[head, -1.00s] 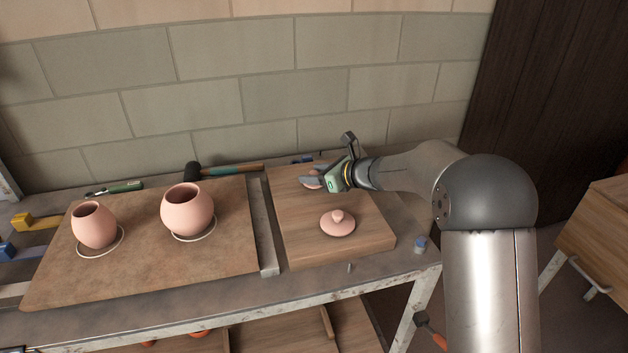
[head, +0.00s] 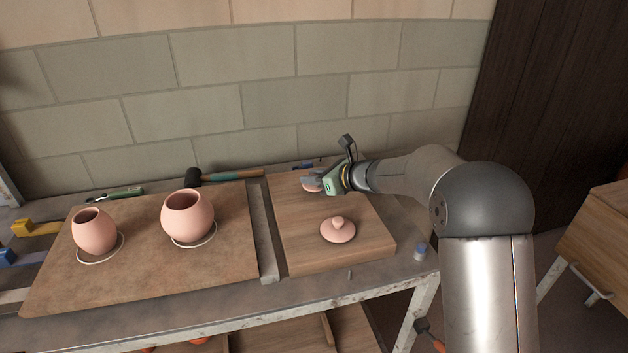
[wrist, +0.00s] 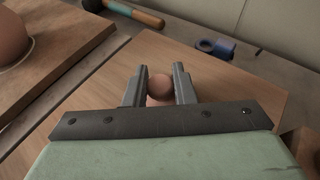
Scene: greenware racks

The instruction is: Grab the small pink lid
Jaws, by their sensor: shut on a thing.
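The small pink lid (head: 312,187) is at my gripper (head: 318,182) over the back of the right wooden board (head: 290,240). In the wrist view, the lid's round knob (wrist: 160,86) sits between the two fingers of my gripper (wrist: 159,84), which are shut on it. Most of the lid's disc is hidden by the gripper. I cannot tell whether it touches the board. A larger pink lid (head: 338,230) with a knob lies on the front of the same board.
Two pink pots, a smaller one (head: 94,231) and a larger one (head: 188,215), stand on the left board (head: 140,275). A mallet (head: 225,176) lies behind. A blue clamp-like piece (wrist: 215,47) lies behind the board. A small blue-topped item (head: 420,249) stands at the right edge.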

